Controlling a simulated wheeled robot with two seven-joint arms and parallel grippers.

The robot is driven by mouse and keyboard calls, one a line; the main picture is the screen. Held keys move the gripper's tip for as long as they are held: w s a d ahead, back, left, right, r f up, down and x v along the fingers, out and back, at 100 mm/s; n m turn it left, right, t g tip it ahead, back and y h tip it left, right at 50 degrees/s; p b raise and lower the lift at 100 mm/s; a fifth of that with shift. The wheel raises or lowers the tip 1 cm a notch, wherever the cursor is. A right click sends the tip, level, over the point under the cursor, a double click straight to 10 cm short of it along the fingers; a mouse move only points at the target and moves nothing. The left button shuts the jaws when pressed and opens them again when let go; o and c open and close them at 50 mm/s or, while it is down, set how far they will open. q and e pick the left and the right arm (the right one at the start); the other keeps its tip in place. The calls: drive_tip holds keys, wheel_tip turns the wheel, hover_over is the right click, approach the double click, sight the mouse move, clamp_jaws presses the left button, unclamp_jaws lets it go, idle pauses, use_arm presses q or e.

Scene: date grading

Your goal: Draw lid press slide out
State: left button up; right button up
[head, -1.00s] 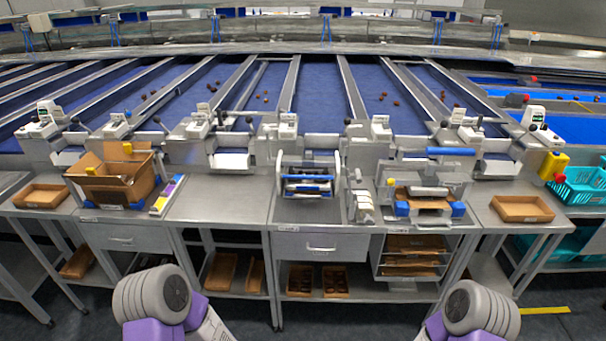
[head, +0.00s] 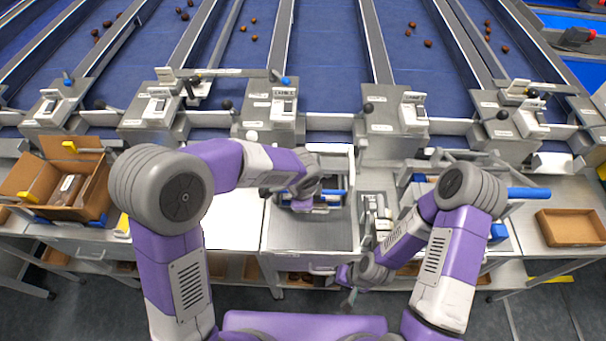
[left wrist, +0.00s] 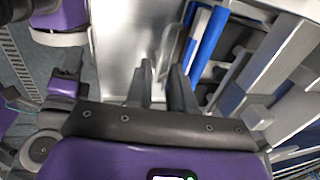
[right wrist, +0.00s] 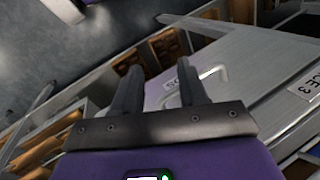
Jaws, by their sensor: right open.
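The lid press (head: 335,185), with blue bars and a pale frame, stands on the middle bench. My left gripper (head: 300,205) is at its left front, and the wrist partly covers the press. In the left wrist view, a thin metal loop handle (left wrist: 168,45) runs near and behind the fingertips (left wrist: 161,68), beside a blue bar (left wrist: 207,45). These fingers stand a little apart; whether they grip the loop is unclear. My right gripper (head: 350,300) is low in front of the bench. In the right wrist view, its fingers (right wrist: 159,66) are open before a grey drawer front with a loop handle (right wrist: 212,74).
An open cardboard box (head: 70,185) stands on the left bench. A shallow brown tray (head: 570,228) lies on the right bench. Small devices (head: 380,215) sit right of the press, close to my right arm. Blue belts with dates run behind.

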use_arm(q)
drive_tip(key=f, duration=0.2)
drive_tip(key=w+f, duration=0.1)
drive_tip(key=f, duration=0.1)
drive_tip(key=f+b, duration=0.1)
drive_tip(key=f, duration=0.1)
drive_tip(key=shift+w+f, duration=0.25)
drive_tip(key=shift+c, duration=0.4)
clamp_jaws()
idle(0.9)
